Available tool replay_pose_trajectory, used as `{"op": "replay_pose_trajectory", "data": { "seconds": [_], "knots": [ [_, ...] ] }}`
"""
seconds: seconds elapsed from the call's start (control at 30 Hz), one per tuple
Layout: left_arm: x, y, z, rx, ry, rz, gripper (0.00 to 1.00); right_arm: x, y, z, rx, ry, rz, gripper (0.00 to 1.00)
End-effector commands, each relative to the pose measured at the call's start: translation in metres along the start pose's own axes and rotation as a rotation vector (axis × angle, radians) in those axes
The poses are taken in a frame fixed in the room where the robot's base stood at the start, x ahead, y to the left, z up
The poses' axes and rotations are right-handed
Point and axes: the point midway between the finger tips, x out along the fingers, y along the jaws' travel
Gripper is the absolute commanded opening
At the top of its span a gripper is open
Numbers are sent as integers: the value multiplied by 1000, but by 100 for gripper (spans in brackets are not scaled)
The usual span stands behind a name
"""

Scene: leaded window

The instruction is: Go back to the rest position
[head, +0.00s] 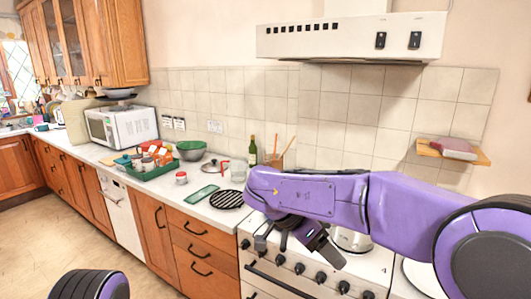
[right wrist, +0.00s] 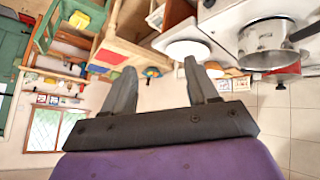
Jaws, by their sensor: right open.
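My right arm reaches in from the right in the head view, purple with a black joint. My right gripper (head: 297,243) hangs over the front of the white stove, its dark fingers apart with nothing visible between them. In the right wrist view the gripper (right wrist: 160,70) also shows two grey fingers spread wide and empty. Of my left arm only a dark rounded part shows at the bottom left of the head view; its gripper is out of the picture.
A metal pot (head: 352,239) stands on the stove (head: 290,262), partly behind my right arm; it also shows in the right wrist view (right wrist: 265,45). A green tray (head: 160,171), a black round trivet (head: 227,200) and a bottle (head: 252,152) are on the counter. The floor at left is clear.

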Motion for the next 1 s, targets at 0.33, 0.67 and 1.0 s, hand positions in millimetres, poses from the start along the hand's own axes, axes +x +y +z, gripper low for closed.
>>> {"op": "replay_pose_trajectory", "data": {
  "seconds": [0.33,0.67,1.0],
  "knots": [
    [0,0,-1,-1,2,1,43,7,-21,-22,261,149,-134,58],
    [11,1,4,0,1,1,43,90,-64,-48,451,525,-513,58],
    [49,5,20,0,1,1,43,329,-36,119,-30,301,-851,58]
  ]
}}
